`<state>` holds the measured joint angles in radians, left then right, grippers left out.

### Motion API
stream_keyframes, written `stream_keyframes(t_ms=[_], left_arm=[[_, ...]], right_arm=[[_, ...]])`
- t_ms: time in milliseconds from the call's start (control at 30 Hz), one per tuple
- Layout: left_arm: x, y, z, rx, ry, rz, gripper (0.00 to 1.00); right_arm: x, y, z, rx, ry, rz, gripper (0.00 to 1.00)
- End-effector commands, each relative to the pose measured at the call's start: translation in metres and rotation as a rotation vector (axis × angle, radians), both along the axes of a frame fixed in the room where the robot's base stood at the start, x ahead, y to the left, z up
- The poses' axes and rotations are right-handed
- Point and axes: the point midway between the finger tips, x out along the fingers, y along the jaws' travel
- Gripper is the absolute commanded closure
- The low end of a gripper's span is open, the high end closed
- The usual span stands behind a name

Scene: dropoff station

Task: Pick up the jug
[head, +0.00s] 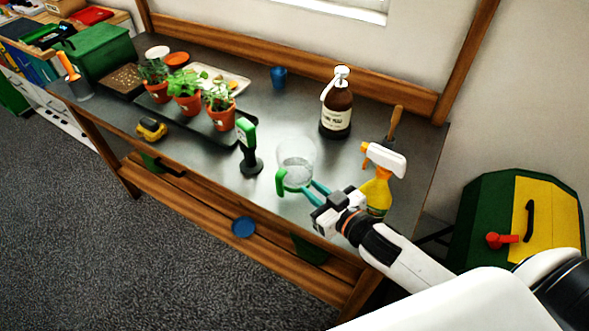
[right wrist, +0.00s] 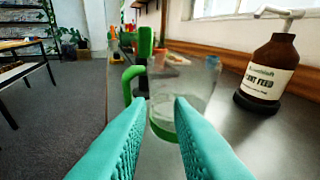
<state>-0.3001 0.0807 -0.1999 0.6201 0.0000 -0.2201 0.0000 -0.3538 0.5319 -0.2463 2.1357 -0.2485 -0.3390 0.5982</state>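The jug (head: 296,160) is clear with a green handle and green base. It stands upright on the dark table (head: 262,118) near its front edge. My right gripper (head: 312,191) is just in front of it, with its teal fingers apart and pointing at it. In the right wrist view the jug (right wrist: 192,95) stands beyond the fingertips of the open gripper (right wrist: 161,103), with its green handle on the left. The fingers appear level with the lower part of the jug, and I cannot tell whether they touch it. My left gripper is not in view.
A yellow spray bottle (head: 377,190) stands close to the right of my right gripper. A brown pump bottle (head: 337,110) stands behind the jug. A green-and-black handheld tool (head: 248,148) stands left of the jug. Potted plants (head: 186,103) sit on a tray farther left.

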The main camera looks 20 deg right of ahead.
Motion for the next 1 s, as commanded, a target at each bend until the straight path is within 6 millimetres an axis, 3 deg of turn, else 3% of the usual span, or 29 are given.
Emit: stream_keyframes(t_ms=[133,333,467,800,1000], left_arm=[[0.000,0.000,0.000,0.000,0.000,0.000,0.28],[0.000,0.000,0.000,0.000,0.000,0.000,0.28],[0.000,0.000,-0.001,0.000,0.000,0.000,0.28],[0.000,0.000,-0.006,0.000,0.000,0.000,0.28],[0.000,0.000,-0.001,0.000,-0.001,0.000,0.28]], right_arm=[[0.008,0.011,0.017,0.054,-0.140,0.179,0.80],[0.006,0.018,0.022,0.093,-0.196,0.295,0.80],[0.006,0.019,0.007,0.100,-0.198,0.302,0.80],[0.006,0.020,-0.058,0.099,-0.198,0.301,0.80],[0.021,0.029,-0.054,0.097,-0.200,0.302,0.80]])
